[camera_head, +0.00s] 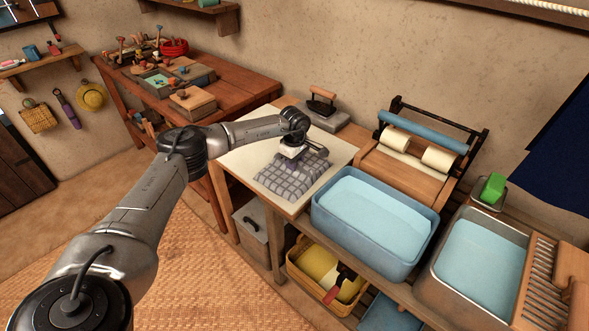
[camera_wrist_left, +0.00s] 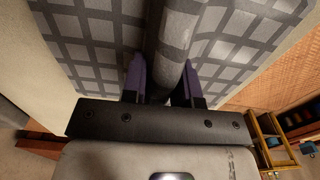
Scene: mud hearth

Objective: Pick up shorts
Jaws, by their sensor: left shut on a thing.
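The shorts are a grey checked cloth (camera_head: 287,181) lying on the pale-topped table (camera_head: 245,157) in the head view. My left gripper (camera_head: 294,157) reaches down onto the cloth's far edge. In the left wrist view the checked cloth (camera_wrist_left: 95,40) fills the upper part. The left gripper's two purple fingers (camera_wrist_left: 162,82) are shut on a raised fold of it. Most of the cloth still appears to rest on the table. My right gripper is not in view.
A blue basin (camera_head: 372,222) stands right of the cloth, with a wringer (camera_head: 417,150) behind it. A flat iron (camera_head: 322,104) sits at the table's back. A grey sink (camera_head: 481,262) is farther right. A tool bench (camera_head: 235,85) stands behind left.

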